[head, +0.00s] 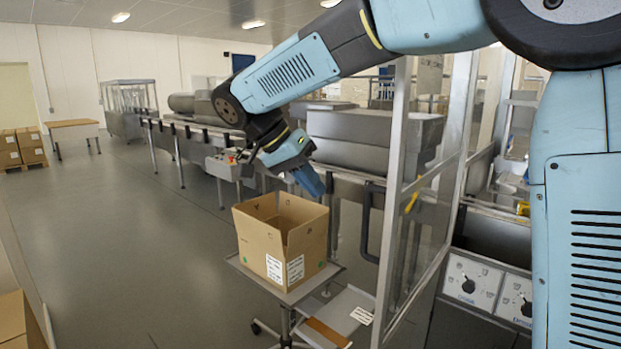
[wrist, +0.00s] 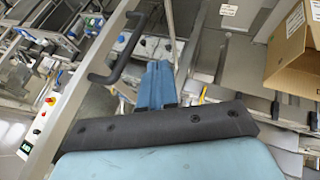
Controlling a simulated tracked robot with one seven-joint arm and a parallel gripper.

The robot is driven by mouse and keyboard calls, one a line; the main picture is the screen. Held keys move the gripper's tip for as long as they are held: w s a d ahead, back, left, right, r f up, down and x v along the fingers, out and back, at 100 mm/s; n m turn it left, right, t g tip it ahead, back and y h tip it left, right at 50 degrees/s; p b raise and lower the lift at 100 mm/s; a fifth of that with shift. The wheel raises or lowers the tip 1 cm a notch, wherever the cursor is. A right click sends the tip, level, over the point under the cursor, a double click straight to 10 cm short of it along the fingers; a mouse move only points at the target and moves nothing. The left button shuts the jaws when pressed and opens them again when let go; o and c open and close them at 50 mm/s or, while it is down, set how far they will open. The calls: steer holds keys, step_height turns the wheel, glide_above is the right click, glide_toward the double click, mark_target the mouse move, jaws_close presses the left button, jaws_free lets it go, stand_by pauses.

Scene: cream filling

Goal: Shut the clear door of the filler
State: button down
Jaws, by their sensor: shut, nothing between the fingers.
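The clear door (head: 425,190) of the filler stands open in the head view, swung out from the machine, a see-through panel in a silver frame. Its black handle (head: 368,222) sits on the free-edge post at the left. My gripper (head: 316,190) is shut and empty, pointing down above the cardboard box and left of the handle, apart from it. In the wrist view the blue fingers (wrist: 157,80) are together, and the black handle (wrist: 118,55) shows to their left on a silver frame bar, with a gap between.
An open cardboard box (head: 270,250) stands on a small wheeled cart (head: 290,292) below my gripper; it also shows in the wrist view (wrist: 292,55). A panel with knobs (head: 472,285) is right of the door. A long conveyor machine runs behind.

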steer(key=d+f, duration=0.4)
steer(key=d, duration=0.3)
steer(key=shift+s+f, duration=0.4)
steer(key=shift+d, duration=0.2)
